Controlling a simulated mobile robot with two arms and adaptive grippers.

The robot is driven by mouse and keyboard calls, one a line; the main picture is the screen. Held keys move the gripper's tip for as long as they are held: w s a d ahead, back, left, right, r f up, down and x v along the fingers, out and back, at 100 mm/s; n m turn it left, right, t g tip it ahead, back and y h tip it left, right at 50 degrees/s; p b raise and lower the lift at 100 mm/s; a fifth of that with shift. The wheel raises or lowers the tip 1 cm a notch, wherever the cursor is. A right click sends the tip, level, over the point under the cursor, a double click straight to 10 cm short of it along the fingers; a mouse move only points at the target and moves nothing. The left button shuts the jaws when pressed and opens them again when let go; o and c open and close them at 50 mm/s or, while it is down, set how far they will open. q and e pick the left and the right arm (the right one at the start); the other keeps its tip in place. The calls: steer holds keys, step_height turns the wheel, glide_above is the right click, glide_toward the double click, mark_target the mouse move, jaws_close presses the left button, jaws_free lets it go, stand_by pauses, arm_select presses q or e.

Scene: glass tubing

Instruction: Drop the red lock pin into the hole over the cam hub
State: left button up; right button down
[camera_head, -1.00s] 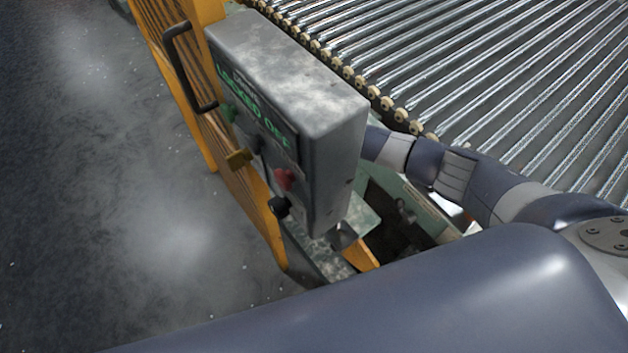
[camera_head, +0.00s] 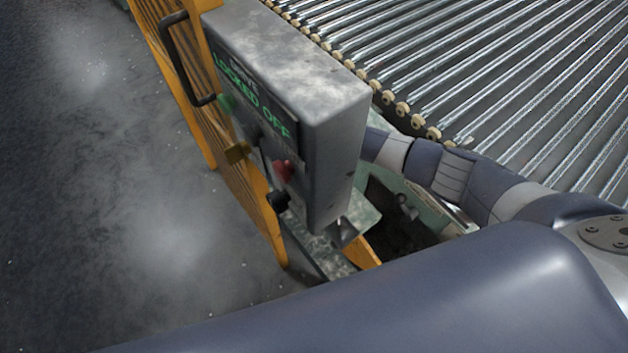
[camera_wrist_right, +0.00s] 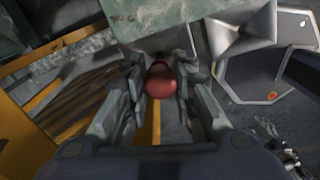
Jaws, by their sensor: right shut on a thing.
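In the right wrist view my right gripper (camera_wrist_right: 162,70) is shut on a red, rounded object that looks like the lock pin (camera_wrist_right: 160,81). Its red end shows between the two fingers, and the rest of it is hidden. A pale green, worn metal part (camera_wrist_right: 160,18) lies just beyond the fingertips. In the head view an arm of mine passes behind the grey control box, so my right gripper is hidden there. I cannot make out the hole or the cam hub for certain. My left gripper is in neither view.
A grey control box (camera_head: 335,140) with a green "LOCKED OFF" display (camera_head: 250,92) and coloured knobs stands by an orange guard (camera_head: 180,70). A roller conveyor (camera_head: 480,60) fills the upper right. Below the box is a dark opening (camera_head: 385,232) in a green frame. Left floor is clear.

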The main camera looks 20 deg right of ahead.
steer(key=shift+f+b, duration=1.55)
steer(key=shift+f, duration=0.7)
steer(key=c, duration=1.2)
jaws_free()
steer(key=shift+c, duration=0.2)
step_height(320, 180, up, 12)
